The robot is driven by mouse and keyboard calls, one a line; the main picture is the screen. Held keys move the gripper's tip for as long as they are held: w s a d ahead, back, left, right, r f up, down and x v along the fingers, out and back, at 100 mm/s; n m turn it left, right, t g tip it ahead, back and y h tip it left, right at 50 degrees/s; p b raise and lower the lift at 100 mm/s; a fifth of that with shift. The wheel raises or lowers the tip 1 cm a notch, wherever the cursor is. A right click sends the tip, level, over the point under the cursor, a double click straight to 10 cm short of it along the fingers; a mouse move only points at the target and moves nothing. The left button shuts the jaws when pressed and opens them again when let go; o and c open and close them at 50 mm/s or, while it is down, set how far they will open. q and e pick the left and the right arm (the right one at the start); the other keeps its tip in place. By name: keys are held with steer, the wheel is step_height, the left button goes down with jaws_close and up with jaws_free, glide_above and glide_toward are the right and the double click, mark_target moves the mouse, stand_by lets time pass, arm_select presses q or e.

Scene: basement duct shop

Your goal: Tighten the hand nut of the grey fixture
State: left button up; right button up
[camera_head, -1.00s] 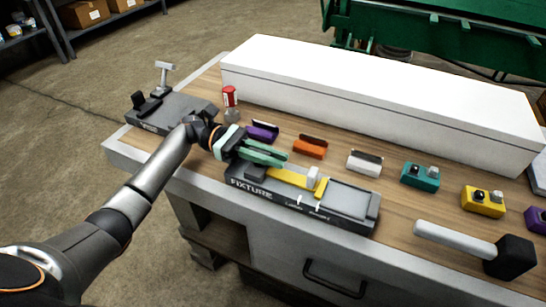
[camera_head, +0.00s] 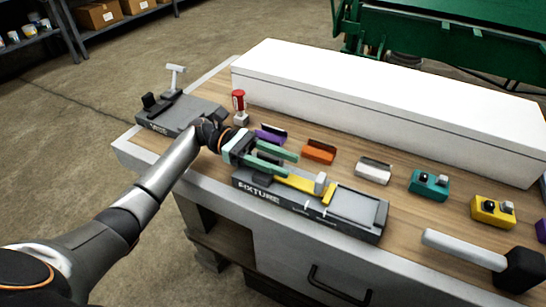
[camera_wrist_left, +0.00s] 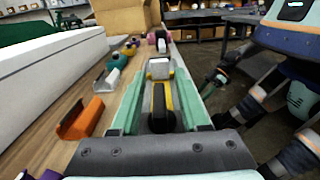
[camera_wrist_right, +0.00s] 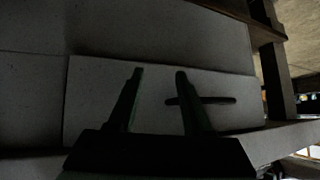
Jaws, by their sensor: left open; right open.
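The grey fixture (camera_head: 360,207) lies along the front edge of the bench, with "FIXTURE" lettered on its side. A yellow piece (camera_head: 298,184) lies along its top, with a pale block (camera_head: 320,183) at its right part. My left gripper (camera_head: 288,163) is open with green fingers, over the left part of the fixture. In the left wrist view, a dark rounded part (camera_wrist_left: 160,108) with yellow beside it shows between the open fingers; I cannot tell whether it is the hand nut, or whether the fingers touch it. My right gripper (camera_wrist_right: 160,72) is open and empty, low in front of a grey drawer front.
Behind the fixture are a purple holder (camera_head: 271,134), an orange holder (camera_head: 319,151), a white holder (camera_head: 374,171) and teal (camera_head: 429,185) and yellow (camera_head: 492,210) blocks. A long white box (camera_head: 390,105) stands behind. A mallet (camera_head: 465,248) lies right. Another grey device (camera_head: 180,112) stands left.

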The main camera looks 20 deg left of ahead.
mark_target(258, 153)
arm_select(q)
steer(key=a, duration=0.3)
steer(key=a+b, duration=0.1)
steer(key=a, duration=0.3)
steer(key=a+b, duration=0.1)
steer(key=a, duration=0.2)
steer(key=shift+w+a, duration=0.3)
steer(key=shift+w, duration=0.05)
steer(key=shift+a, duration=0.9)
arm_select(e)
steer(key=shift+w+f, duration=0.25)
steer(key=shift+f, duration=0.3)
steer(key=shift+s+f, duration=0.25)
steer(key=shift+s, duration=0.05)
